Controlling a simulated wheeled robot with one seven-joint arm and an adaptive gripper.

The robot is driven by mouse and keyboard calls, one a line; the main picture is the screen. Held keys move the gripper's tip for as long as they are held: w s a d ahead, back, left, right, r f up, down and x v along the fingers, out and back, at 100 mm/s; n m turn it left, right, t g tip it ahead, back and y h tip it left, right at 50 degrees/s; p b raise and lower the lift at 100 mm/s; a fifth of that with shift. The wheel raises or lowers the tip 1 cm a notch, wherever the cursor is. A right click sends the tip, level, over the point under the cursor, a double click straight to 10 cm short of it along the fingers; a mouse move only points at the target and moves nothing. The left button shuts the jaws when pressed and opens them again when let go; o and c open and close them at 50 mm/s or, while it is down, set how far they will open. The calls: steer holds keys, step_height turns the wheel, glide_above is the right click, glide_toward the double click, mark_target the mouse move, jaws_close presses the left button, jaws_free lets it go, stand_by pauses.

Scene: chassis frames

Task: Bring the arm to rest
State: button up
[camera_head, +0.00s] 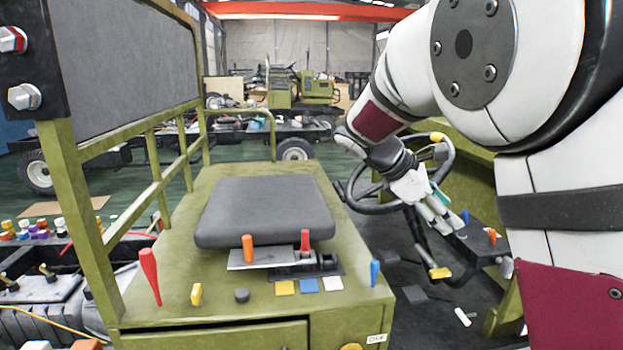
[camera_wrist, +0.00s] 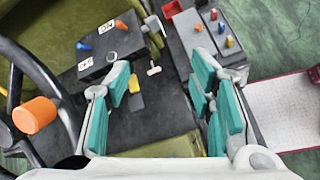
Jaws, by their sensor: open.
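My gripper (camera_head: 436,212), with pale body and teal finger pads, hangs from my bent white arm on the right in the head view. It is beside the black steering wheel (camera_head: 352,190), whose rim passes partly behind the wrist. In the wrist view my gripper (camera_wrist: 162,92) is open, with nothing between its teal pads. A black control panel (camera_wrist: 110,50) with coloured knobs lies beyond the fingers. Whether the gripper touches the wheel cannot be told.
A dark seat (camera_head: 265,210) sits on the green chassis (camera_head: 220,325), with levers at its front edge. A green rail frame (camera_head: 150,190) stands at left. A second switch panel (camera_wrist: 205,40) is near the right finger. The wheel also shows in the wrist view (camera_wrist: 50,85), with an orange knob (camera_wrist: 35,115).

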steer(key=s+a+m+t+y, duration=0.1)
steer(key=s+a+m+y, duration=0.1)
steer(key=s, duration=0.7)
steer(key=s+a+m+t+y, duration=0.1)
steer(key=s+a+m+y, duration=0.1)
steer(key=s+m+y, duration=0.2)
steer(key=s+a+m+t+y, duration=0.2)
steer(key=s+m, duration=0.6)
steer(key=s, duration=0.7)
steer(key=shift+s+a+f+y+b, duration=0.3)
steer(key=shift+a+f+y, duration=0.2)
steer(key=shift+y, duration=0.4)
steer(key=shift+r, duration=0.1)
